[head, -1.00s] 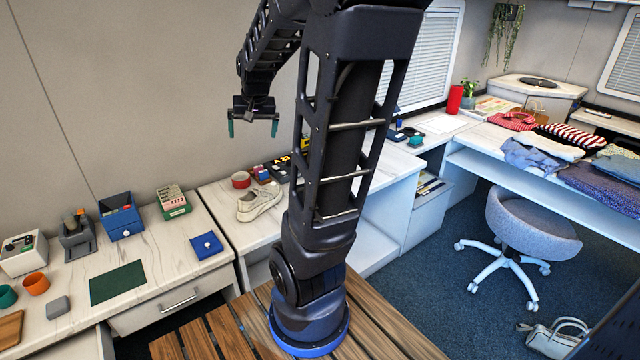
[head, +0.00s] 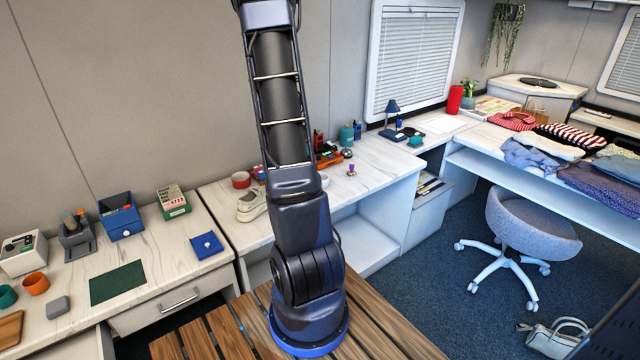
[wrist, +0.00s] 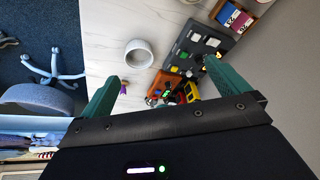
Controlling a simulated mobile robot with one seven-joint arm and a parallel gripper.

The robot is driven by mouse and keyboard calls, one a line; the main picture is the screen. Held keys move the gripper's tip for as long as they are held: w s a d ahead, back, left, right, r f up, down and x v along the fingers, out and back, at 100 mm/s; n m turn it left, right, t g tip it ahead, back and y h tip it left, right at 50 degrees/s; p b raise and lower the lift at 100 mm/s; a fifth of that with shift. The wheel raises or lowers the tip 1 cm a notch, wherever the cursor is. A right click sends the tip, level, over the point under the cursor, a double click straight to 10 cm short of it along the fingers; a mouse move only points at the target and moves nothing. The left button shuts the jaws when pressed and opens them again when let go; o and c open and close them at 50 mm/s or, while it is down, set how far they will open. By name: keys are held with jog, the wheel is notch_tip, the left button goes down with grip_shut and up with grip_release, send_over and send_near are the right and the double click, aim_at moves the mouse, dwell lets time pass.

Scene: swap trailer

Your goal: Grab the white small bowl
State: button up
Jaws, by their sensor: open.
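The small white bowl (wrist: 139,54) stands upright on the marble-look counter in the wrist view. In the head view it is mostly hidden behind my arm, with a bit of its white rim (head: 324,181) showing just right of the arm. My gripper (wrist: 162,75) is open, its two green fingers spread wide with nothing between them. It is above the counter, and the bowl appears between and beyond the fingertips, nearer the left one. In the head view my gripper is out of the picture.
A white shoe (head: 252,205) and red bowl (head: 241,180) are further left on the counter. Counter left of the bowl is clear.

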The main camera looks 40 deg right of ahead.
jog(key=w+d+f, duration=0.1)
jog(key=d+f, duration=0.4)
jog(key=f, duration=0.2)
jog(key=d+f+m+h, duration=0.1)
jog(key=d+f, duration=0.4)
jog(key=f, duration=0.2)
jog(key=w+d+f+m+g, duration=0.1)
jog(key=d+f, duration=0.3)
jog(key=f, duration=0.3)
jog(key=shift+w+d+f+h, duration=0.2)
jog(key=shift+w+d+h, duration=0.1)
jog(key=shift+d, duration=0.1)
jog(key=c, duration=1.1)
jog(key=shift+o, duration=0.2)
jog(key=shift+r, duration=0.1)
